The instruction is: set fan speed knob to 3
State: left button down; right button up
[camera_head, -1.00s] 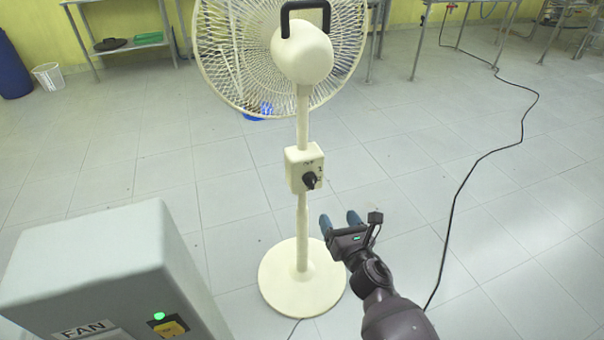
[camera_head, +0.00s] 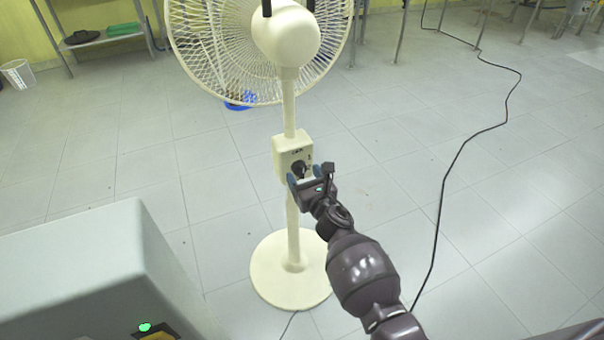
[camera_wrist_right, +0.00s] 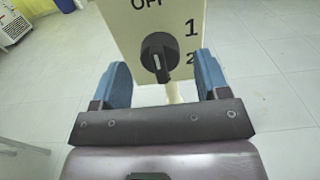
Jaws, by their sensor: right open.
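The cream pedestal fan (camera_head: 287,220) stands on the tiled floor with its control box (camera_head: 279,157) halfway up the pole. The black fan speed knob (camera_head: 299,168) is on the box's face; it also shows in the right wrist view (camera_wrist_right: 159,57). There the marks OFF, 1 and 2 are readable, and the knob's pale line points downward. A mark for 3 cannot be seen. My right gripper (camera_head: 304,178) is at the box. In the right wrist view its blue fingers (camera_wrist_right: 162,82) are open, one on each side of the knob and apart from it. My left gripper is not in view.
A grey cabinet (camera_head: 75,255) with a green light stands at the lower left. A black cable (camera_head: 450,178) runs across the floor on the right. Metal tables and a white bin (camera_head: 18,74) are at the back. The floor around the fan is mostly clear.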

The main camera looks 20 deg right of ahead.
jog(key=shift+w, duration=0.65)
jog(key=c, duration=0.9)
